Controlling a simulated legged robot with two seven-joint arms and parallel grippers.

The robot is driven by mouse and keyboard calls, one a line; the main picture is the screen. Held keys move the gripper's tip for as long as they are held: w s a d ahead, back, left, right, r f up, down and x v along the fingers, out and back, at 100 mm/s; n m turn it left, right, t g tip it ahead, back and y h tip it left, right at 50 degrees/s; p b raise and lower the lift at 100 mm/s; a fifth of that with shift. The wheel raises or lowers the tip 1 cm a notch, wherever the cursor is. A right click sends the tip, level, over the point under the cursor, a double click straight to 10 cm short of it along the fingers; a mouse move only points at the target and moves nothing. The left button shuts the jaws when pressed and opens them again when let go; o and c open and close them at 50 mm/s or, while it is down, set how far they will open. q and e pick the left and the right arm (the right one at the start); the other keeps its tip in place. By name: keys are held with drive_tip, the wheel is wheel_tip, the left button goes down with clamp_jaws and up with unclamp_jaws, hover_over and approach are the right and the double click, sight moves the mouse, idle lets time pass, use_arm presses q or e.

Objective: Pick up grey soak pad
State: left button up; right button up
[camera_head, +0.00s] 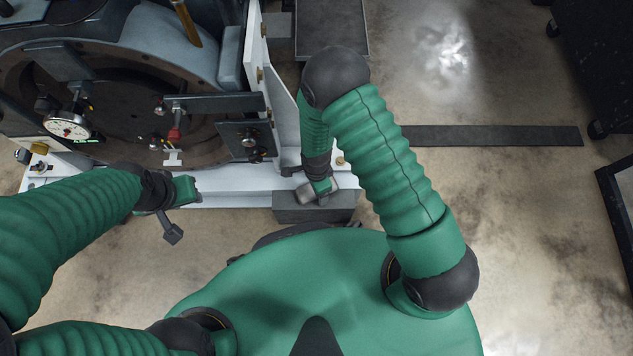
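I cannot identify the grey soak pad for certain. A small light-grey piece (308,192) shows at the tip of my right gripper (318,190), and it may be the pad or part of the gripper. My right gripper points down over a dark grey block (315,210) at the front edge of the machine's pale base. Whether its fingers are shut on anything is hidden by the viewing angle. My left gripper (180,212) is in front of the machine base, left of the block. I see nothing held in it, and its finger gap is unclear.
The machine has a large round housing (115,100), a white dial gauge (70,126) and a pale upright bracket (258,70). A grey flat-topped item (332,28) lies behind my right arm. A dark strip (490,136) crosses the floor. Floor at right is mostly clear.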

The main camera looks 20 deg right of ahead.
drive_tip(key=c, duration=1.6)
drive_tip(key=shift+r, duration=0.15)
